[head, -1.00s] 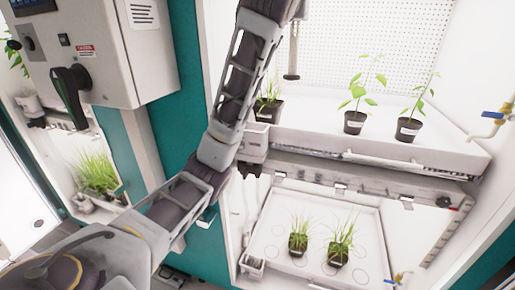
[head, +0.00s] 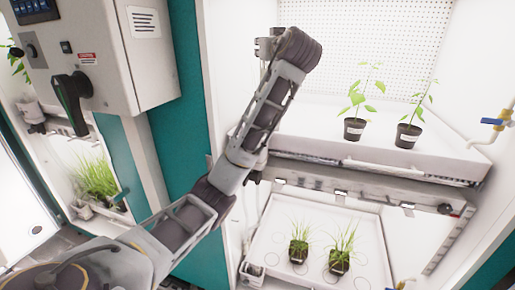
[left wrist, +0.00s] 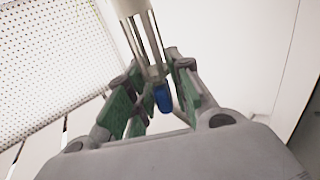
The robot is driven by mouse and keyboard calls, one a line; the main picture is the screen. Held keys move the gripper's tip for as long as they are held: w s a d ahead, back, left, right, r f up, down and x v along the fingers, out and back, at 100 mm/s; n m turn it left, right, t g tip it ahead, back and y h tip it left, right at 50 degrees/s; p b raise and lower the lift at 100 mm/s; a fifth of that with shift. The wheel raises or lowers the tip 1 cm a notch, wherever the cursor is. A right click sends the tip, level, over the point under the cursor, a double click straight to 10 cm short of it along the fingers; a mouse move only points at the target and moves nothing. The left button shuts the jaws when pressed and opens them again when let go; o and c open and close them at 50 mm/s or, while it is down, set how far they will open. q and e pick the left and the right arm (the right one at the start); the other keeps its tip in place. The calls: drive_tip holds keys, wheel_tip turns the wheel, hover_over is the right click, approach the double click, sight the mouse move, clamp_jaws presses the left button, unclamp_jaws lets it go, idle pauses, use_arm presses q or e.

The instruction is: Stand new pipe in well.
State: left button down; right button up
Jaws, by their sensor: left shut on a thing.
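My left gripper (left wrist: 150,100) shows in the left wrist view, its green-padded fingers closed around a slim pale piece. This piece, which I take to be the pipe (left wrist: 132,8), has slots along its side and a blue part between the fingers. It slants toward the top of that view. In the head view, the left gripper (head: 267,46) is small and partly hidden by my wrist, above the left part of the upper tray; the pipe is not clear there. The well is not clearly seen; my arm covers the upper tray's left corner. My right gripper is out of view.
The upper tray (head: 330,152) carries two potted plants (head: 355,128) (head: 408,134) right of my arm.

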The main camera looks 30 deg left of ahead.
sight(261, 66)
use_arm(q)
drive_tip(key=f, duration=0.1)
drive_tip(key=a+f+n+g+y, duration=0.1)
drive_tip(key=f, duration=0.1)
drive_tip(key=a+f+g, duration=0.1)
drive_tip(key=f, duration=0.1)
drive_tip(key=shift+s+f+n+y, duration=0.1)
drive_tip(key=shift+f+n+y, duration=0.1)
drive_tip(key=shift+n+y, duration=0.15)
drive_tip(key=shift+s+f+n+g, duration=0.25)
drive_tip(key=shift+f+g, duration=0.15)
drive_tip(key=shift+a, duration=0.1)
wheel_tip(261, 66, down, 14)
drive_tip(key=p, duration=0.1)
drive_tip(key=shift+p, duration=0.35)
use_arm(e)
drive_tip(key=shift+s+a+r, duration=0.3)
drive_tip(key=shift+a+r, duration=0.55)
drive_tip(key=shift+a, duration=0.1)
use_arm(q)
drive_tip(key=shift+f, duration=0.15)
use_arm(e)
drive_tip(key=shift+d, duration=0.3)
